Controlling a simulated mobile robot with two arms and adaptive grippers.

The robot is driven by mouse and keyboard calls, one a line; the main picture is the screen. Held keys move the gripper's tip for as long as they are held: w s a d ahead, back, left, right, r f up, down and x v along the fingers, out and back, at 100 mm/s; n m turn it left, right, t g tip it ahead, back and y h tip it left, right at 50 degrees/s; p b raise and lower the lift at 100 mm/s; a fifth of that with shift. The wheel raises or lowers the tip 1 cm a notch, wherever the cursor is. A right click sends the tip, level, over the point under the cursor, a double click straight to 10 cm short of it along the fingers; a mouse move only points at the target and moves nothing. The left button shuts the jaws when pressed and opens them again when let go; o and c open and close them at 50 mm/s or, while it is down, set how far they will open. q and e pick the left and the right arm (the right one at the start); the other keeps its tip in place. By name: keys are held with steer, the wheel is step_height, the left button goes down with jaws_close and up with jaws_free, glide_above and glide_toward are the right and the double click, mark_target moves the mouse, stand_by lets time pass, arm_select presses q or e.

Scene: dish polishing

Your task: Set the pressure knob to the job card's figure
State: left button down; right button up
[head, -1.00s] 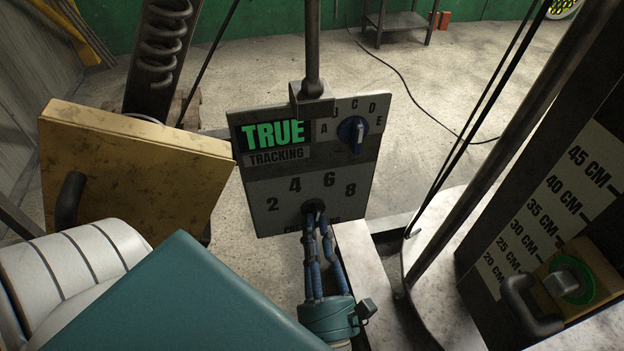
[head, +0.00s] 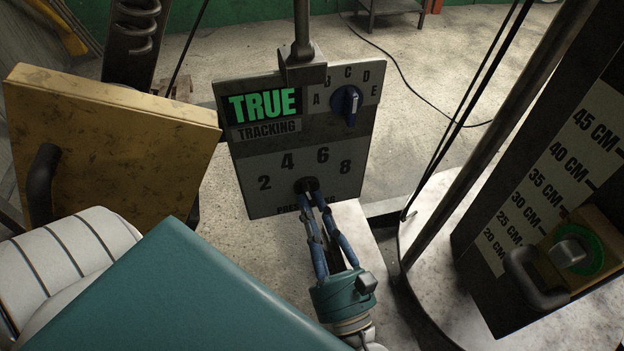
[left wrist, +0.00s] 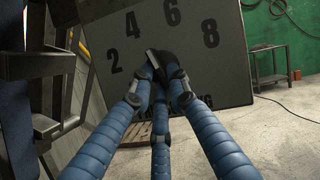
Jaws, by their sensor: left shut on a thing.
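The dark pressure knob (head: 307,185) sits low on a grey panel (head: 262,207), under an arc of figures 2, 4, 6 and 8. My left gripper (head: 311,196) is shut on this knob, its blue fingers reaching up from below. The left wrist view shows the fingers (left wrist: 158,82) around the knob (left wrist: 156,61). Its upper end tilts up and left, roughly between 2 and 4, but the fingers partly cover it and the exact setting is unclear. The label below is partly hidden. I see no job card. My right gripper is not in view.
A blue knob (head: 347,101) with letters A to E and a green TRUE sign (head: 262,105) are on the same panel. A yellow block with a handle (head: 120,135) stands left. A centimetre scale (head: 560,180) with a handled slider (head: 572,252) stands right.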

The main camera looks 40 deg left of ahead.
arm_select(q)
steer(key=c, duration=1.7)
jaws_free()
steer(key=shift+o, duration=0.2)
